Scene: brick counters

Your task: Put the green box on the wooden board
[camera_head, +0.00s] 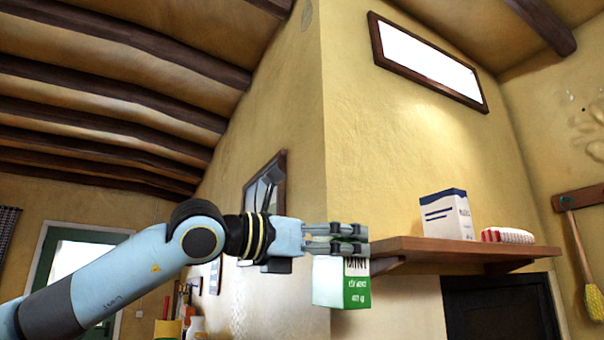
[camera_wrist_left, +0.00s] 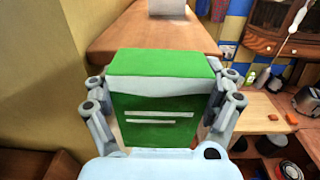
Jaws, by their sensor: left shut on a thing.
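The green box (camera_head: 355,290) is green and white with printed lettering. It is held in my left gripper (camera_head: 350,238), whose fingers are shut on its upper part. It hangs upright in the air at the left end of the wooden board (camera_head: 415,244), its top at about the board's height. In the left wrist view the green box (camera_wrist_left: 160,105) sits between the two fingers (camera_wrist_left: 165,115), and the brown board (camera_wrist_left: 130,38) stretches out beyond it. I cannot tell whether the box touches the board's edge. My right gripper is not in view.
The board's left part is bare. A yellow wall corner (camera_head: 355,150) rises behind it. A wooden counter (camera_wrist_left: 262,110) lies lower at right.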

